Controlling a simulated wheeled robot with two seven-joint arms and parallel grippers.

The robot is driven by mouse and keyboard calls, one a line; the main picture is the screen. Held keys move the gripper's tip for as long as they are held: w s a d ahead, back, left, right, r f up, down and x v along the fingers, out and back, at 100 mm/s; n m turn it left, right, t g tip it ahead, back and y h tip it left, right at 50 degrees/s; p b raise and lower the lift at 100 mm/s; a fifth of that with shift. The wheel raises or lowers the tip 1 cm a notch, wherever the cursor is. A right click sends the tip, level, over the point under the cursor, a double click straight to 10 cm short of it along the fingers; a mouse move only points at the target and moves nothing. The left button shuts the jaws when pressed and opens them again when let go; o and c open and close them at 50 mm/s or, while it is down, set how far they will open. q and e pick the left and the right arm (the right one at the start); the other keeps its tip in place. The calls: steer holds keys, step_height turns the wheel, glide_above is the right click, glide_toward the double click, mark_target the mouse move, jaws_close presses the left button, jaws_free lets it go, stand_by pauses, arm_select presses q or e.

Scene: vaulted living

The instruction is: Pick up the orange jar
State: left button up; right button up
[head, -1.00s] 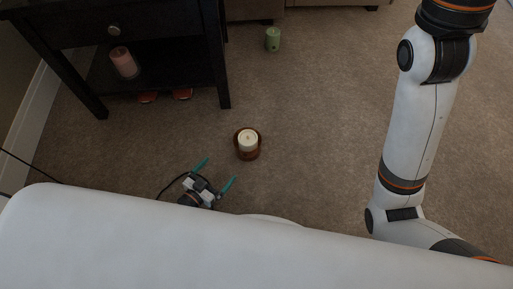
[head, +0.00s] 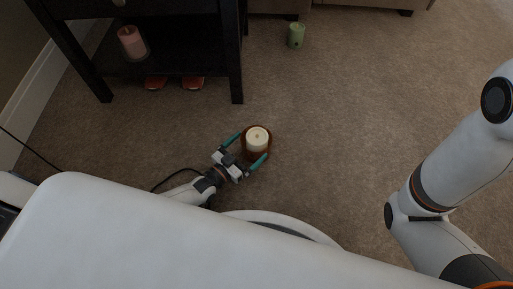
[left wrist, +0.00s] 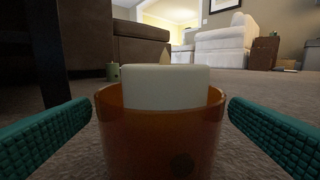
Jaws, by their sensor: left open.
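The orange jar, an amber glass with a cream candle in it, stands upright on the carpet in the head view (head: 267,151). It fills the middle of the left wrist view (left wrist: 160,142). My left gripper (head: 248,150) is open, with its teal fingers on either side of the jar. In the left wrist view a gap shows between each finger and the glass. My right gripper is not in view; a white arm of mine shows at the right of the head view.
A dark side table (head: 236,60) stands at the upper left, with a pink candle (head: 131,41) on its lower shelf. A green candle (head: 296,36) stands on the carpet near a brown sofa (head: 345,3). The carpet right of the jar is clear.

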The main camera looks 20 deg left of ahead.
mark_target(257, 139)
arm_select(q)
steer(key=b+x, duration=0.2)
steer(key=x, duration=0.1)
steer(key=shift+w+d, duration=0.2)
steer(key=shift+w, duration=0.15)
steer(key=shift+w+d+r, duration=0.1)
steer(key=shift+w+d, duration=0.05)
steer(key=shift+w, duration=0.2)
steer(key=shift+c, duration=0.2)
steer(key=shift+r, duration=0.1)
steer(key=c, duration=0.8)
